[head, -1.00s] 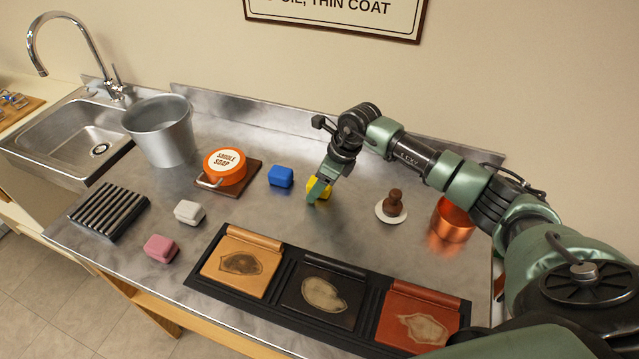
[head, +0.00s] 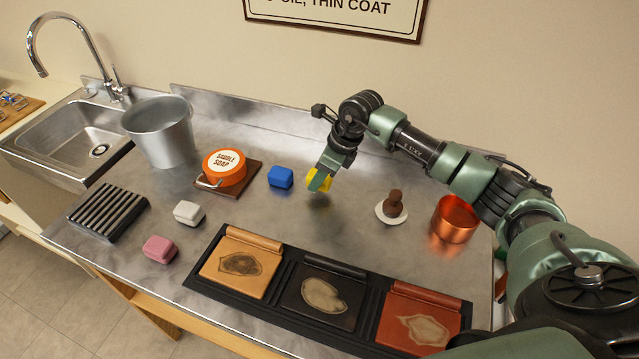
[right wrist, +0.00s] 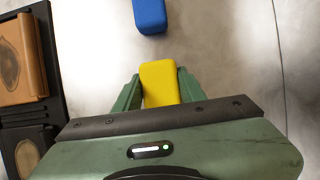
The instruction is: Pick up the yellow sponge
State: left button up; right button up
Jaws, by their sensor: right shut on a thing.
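The yellow sponge (head: 326,184) is between the fingers of my right gripper (head: 319,182), partly hidden by them in the head view. It is held a little above the steel counter, with a soft shadow below it. In the right wrist view the yellow sponge (right wrist: 160,83) lies between the two green fingers of the right gripper (right wrist: 159,92), which are shut on it from both sides. My left gripper is not in view.
A blue sponge (head: 281,177) lies just left of the gripper. A saddle soap tin (head: 225,168), white sponge (head: 188,213) and pink sponge (head: 160,248) are further left. A black tray (head: 205,285) with leather panels is in front. A copper pot (head: 455,220) stands right.

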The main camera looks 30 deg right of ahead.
notch_tip(320, 180, up, 17)
jog(key=b, duration=0.3)
jog(key=shift+r, duration=0.15)
jog(key=o, duration=0.7)
jog(key=c, duration=0.5)
